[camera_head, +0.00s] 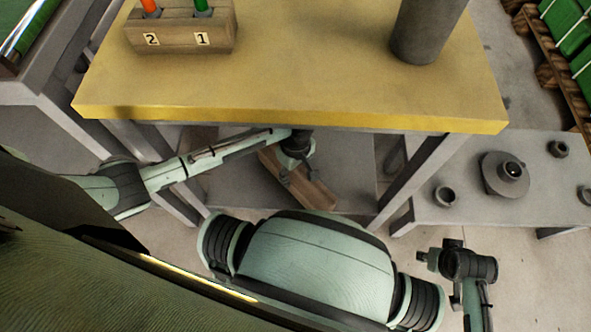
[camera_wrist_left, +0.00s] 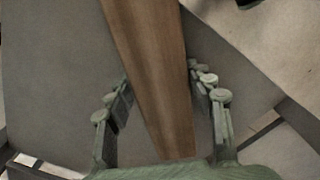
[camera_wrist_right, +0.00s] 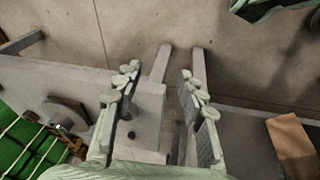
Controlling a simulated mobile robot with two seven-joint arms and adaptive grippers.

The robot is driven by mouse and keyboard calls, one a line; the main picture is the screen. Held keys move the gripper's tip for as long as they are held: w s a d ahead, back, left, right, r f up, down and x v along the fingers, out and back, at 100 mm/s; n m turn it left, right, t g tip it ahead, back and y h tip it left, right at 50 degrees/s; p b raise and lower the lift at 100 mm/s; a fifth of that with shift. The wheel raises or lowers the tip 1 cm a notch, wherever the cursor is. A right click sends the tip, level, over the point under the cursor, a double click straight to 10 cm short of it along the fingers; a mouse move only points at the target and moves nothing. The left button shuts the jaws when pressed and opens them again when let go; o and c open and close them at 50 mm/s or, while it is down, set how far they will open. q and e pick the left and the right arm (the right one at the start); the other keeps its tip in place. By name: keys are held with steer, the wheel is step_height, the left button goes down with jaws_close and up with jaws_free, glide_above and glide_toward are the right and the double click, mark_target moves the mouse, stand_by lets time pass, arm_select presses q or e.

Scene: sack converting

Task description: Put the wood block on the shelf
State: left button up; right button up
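The wood block (camera_head: 312,193) is a long brown bar beneath the yellow-topped table, over the grey lower shelf (camera_head: 345,160). Its far end is hidden by my arm and gripper. My left gripper (camera_head: 297,172) is just above it. In the left wrist view the wood block (camera_wrist_left: 152,55) runs lengthwise between the spread fingers of my left gripper (camera_wrist_left: 160,74), which look open; contact is not clear. A brown wooden piece, seemingly the same block, shows in the right wrist view (camera_wrist_right: 290,140). My right gripper (camera_head: 424,257) is open and empty (camera_wrist_right: 158,68), away from the block.
The yellow tabletop (camera_head: 300,95) overhangs my left arm. On it stand a wooden holder (camera_head: 180,33) numbered 2 and 1 and a dark cylinder (camera_head: 425,30). A low grey table (camera_head: 450,205) with round metal parts is at right. Table legs flank the shelf.

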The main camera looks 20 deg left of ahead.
arm_select(q)
steer(key=o, duration=0.4)
steer(key=shift+c, duration=0.2)
steer(key=shift+r, duration=0.35)
step_height(320, 180, up, 6)
steer(key=shift+r+p, duration=0.15)
steer(key=shift+p, duration=0.55)
steer(key=shift+r, duration=0.45)
arm_select(e)
steer(key=f, duration=0.1)
steer(key=s+f, duration=0.1)
steer(key=f, duration=0.2)
steer(key=shift+s+d, duration=0.15)
steer(key=shift+s, duration=0.1)
